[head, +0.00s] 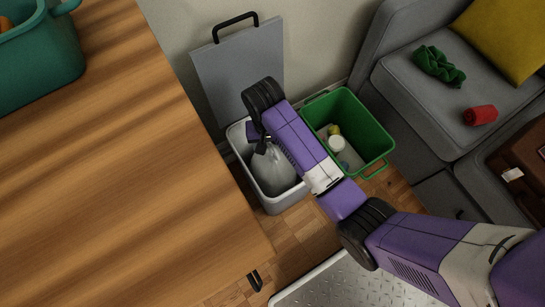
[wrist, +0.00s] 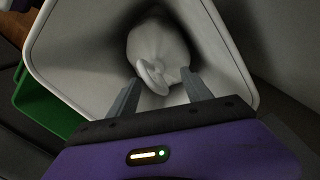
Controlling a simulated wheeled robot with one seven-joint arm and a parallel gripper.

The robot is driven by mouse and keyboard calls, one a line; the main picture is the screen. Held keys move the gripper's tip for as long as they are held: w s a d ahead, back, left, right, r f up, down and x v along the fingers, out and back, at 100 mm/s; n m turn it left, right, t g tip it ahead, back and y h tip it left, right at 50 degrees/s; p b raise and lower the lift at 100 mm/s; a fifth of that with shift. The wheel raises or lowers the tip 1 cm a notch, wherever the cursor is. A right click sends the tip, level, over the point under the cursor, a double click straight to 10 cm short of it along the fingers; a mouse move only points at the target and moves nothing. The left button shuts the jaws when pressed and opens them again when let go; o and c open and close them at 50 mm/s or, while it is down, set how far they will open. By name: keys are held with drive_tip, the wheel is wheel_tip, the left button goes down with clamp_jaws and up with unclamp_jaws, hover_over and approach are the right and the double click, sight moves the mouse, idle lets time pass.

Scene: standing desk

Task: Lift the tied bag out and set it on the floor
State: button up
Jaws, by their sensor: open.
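The tied bag (head: 272,172) is a pale grey, shiny bag sitting inside the white bin (head: 278,204). In the wrist view the bag (wrist: 158,42) shows with its knotted top (wrist: 153,74) towards me. The bin's pale wall (wrist: 75,45) surrounds it. My gripper (head: 262,148) is over the bin in the head view, partly hiding the bag's far end. In the wrist view my gripper (wrist: 160,86) is open, with one finger on each side of the knot. I cannot tell whether the fingers touch the bag.
The bin's grey lid (head: 240,75) stands open against the wall. A green bin (head: 372,130) with several items stands to the right. A wooden desk (head: 110,170) is at left, a grey sofa (head: 420,100) at right. Parquet floor (head: 300,235) shows in front, beside a metal plate (head: 345,285).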

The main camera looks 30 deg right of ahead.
sight(273, 153)
drive_tip(key=f+b, duration=0.1)
drive_tip(key=f, duration=0.1)
drive_tip(key=f+b, duration=0.1)
drive_tip(key=f, duration=0.1)
drive_tip(key=d+f+b, duration=0.1)
drive_tip(key=f, duration=0.1)
drive_tip(key=shift+s+b, duration=0.25)
drive_tip(key=shift+b, duration=0.05)
clamp_jaws()
